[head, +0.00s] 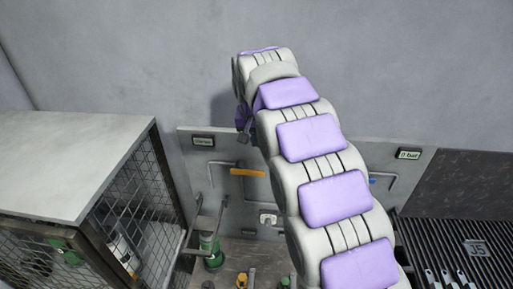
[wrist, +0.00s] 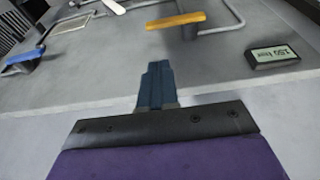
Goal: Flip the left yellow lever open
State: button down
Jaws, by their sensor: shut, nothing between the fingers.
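The left yellow lever (head: 248,172) is on the grey wall panel, roughly horizontal, just left of my arm in the head view. In the wrist view the yellow lever (wrist: 175,20) lies near the top, at the end of a thin grey pipe. My gripper (wrist: 157,72) shows in the wrist view with its blue-grey fingers together and empty. Its tip points at the panel just below the lever in that picture, apparently apart from it.
A small display (wrist: 273,55) sits beside the yellow lever on the panel. A second display (head: 408,154) is at the panel's right. A mesh cage (head: 150,215) stands at left. A green bottle (head: 211,250) stands below the panel. A black ribbed surface (head: 440,245) is at right.

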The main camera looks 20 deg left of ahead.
aim_at(260, 171)
jog(key=x, duration=0.4)
jog(key=p+x, duration=0.1)
jog(key=x, duration=0.3)
jog(key=s+p+x, duration=0.1)
jog(key=x, duration=0.3)
jog(key=shift+d+f, duration=0.1)
jog(key=shift+f, duration=0.35)
jog(key=shift+d+f, duration=0.1)
